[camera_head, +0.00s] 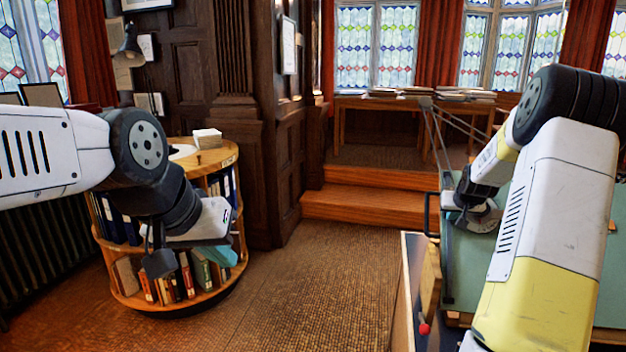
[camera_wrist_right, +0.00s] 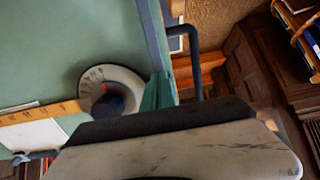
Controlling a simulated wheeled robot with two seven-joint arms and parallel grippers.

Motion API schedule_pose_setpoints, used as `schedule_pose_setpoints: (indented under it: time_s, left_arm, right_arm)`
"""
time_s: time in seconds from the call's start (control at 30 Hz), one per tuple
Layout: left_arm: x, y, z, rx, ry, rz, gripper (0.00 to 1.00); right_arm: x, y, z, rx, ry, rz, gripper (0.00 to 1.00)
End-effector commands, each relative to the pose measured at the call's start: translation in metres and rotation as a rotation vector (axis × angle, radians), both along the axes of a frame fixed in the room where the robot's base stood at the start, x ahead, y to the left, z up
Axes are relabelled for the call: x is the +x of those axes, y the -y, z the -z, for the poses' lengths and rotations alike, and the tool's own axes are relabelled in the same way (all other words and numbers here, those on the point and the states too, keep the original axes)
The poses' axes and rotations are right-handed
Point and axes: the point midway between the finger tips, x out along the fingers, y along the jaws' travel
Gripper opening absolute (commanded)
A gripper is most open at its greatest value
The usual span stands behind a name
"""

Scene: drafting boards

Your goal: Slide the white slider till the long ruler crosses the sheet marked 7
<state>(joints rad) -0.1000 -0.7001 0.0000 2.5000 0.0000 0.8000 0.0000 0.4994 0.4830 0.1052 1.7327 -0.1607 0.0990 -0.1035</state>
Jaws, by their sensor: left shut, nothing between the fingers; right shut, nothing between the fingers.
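The green drafting board (camera_head: 465,262) is at the right in the head view, largely hidden by my right arm. My right gripper (camera_head: 474,217) is low over its far left part, shut and empty. In the right wrist view the board (camera_wrist_right: 60,45) carries a round pale dial with a dark knob (camera_wrist_right: 108,97). A yellowish ruler (camera_wrist_right: 42,113) with tick marks runs left from the dial. A white sheet (camera_wrist_right: 32,136) lies beside it; I see no 7 on it. I cannot make out the white slider. My left gripper (camera_head: 160,262) is shut and empty, before the bookcase.
A round bookcase (camera_head: 165,300) with books stands at the left. Wooden steps (camera_head: 365,208) lead up to a table (camera_head: 370,103) with papers at the back. The board's stand has a black handle (camera_head: 428,215) and a red knob (camera_head: 424,328). The carpet (camera_head: 320,290) between is clear.

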Motion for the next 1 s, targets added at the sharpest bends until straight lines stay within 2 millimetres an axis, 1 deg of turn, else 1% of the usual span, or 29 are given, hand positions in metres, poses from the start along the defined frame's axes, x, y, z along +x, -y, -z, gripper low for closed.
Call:
schedule_pose_setpoints:
  time_s: [0.67, 0.87, 1.0]
  left_arm:
    - [0.0000, 0.0000, 0.0000, 0.000, 0.000, 0.000, 0.00]
    - [0.0000, 0.0000, 0.0000, 0.000, 0.000, 0.000, 0.00]
    - [0.0000, 0.0000, 0.0000, 0.000, 0.000, 0.000, 0.00]
  right_arm:
    - [0.0071, 0.0010, -0.0043, 0.000, 0.002, -0.001, 0.00]
    - [0.0053, 0.0005, -0.0022, 0.001, -0.001, -0.001, 0.00]
    - [0.0011, -0.0005, 0.0025, 0.003, -0.005, -0.001, 0.00]
